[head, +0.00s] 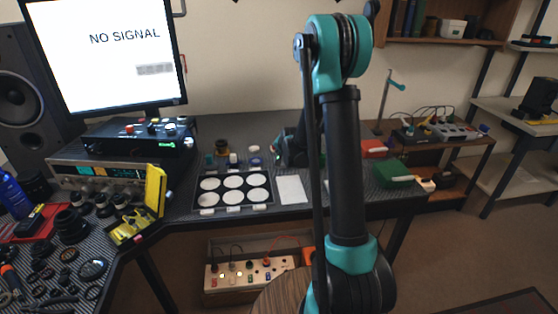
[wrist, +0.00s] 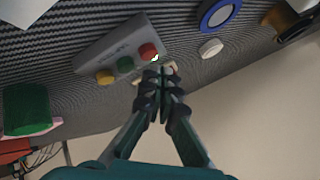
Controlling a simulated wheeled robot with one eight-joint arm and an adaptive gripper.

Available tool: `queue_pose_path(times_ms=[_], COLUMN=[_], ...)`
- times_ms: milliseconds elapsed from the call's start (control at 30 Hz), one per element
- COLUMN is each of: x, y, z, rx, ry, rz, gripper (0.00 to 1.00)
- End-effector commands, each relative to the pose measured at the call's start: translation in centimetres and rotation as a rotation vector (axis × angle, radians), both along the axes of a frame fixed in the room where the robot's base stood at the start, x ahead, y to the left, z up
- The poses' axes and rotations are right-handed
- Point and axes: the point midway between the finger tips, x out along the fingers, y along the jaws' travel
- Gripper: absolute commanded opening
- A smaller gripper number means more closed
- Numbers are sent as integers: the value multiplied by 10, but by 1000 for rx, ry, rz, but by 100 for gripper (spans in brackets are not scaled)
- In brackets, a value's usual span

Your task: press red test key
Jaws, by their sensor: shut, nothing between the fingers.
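The red test key (wrist: 148,51) is a round red button at one end of a small grey key box (wrist: 118,48) in the wrist view. A green button (wrist: 125,65) and a yellow button (wrist: 105,77) sit beside it in a row. My gripper (wrist: 163,72) is shut and empty, its fingertips just below and right of the red key in the picture. I cannot tell whether they touch the box. A small bright green-white spot shows between the key and the tips. In the head view I cannot make out the key box; my arm blocks part of the bench.
A black tray (head: 234,208) with several white discs and a white sheet (head: 291,189) lie on the bench. A green box (head: 397,173) stands right of my arm. A blue-rimmed disc (wrist: 217,14) and a white disc (wrist: 210,48) lie near the key box.

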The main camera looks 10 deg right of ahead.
Motion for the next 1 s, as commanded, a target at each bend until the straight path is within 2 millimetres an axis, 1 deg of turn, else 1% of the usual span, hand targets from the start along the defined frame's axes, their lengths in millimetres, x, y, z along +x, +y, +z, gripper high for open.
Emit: queue_pose_path(times_ms=[333, 800, 1000], x=[0, 0, 0], y=[0, 0, 0], z=[3, 43, 51], rx=[0, 0, 0], ry=[0, 0, 0], rz=[0, 0, 0], gripper=[0, 0, 0])
